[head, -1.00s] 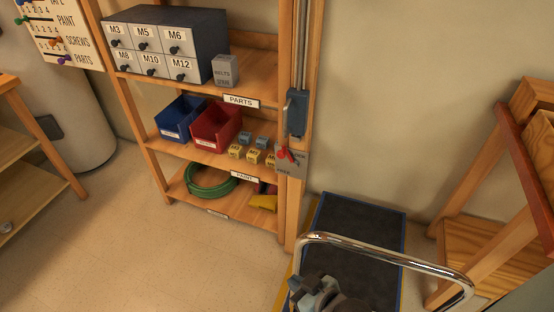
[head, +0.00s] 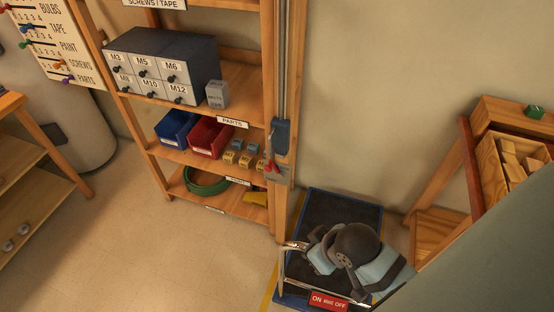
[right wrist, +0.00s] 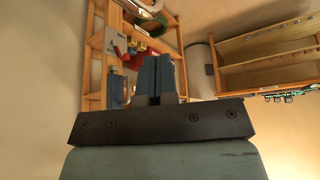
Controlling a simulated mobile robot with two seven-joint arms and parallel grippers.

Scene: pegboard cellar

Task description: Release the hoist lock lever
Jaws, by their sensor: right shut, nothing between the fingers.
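The red lever (head: 271,168) sits on a small grey plate (head: 279,176) on the right post of the shelf. A blue hoist block (head: 280,136) rides on the post rail just above the plate. The right wrist view also shows the red lever (right wrist: 117,51) and plate (right wrist: 110,38), left of my fingers and beyond them. My right gripper (head: 303,247) is shut and empty, below and right of the lever, apart from it, over the platform. Its closed fingers show in the right wrist view (right wrist: 160,75). My left gripper is out of view.
A dark platform (head: 340,206) with blue edging stands right of the post, with a chrome bar (head: 284,270) and a red ON/OFF sign (head: 328,301). Shelves hold drawers (head: 158,70), blue (head: 176,129) and red bins (head: 209,138). A wooden rack (head: 440,225) stands right.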

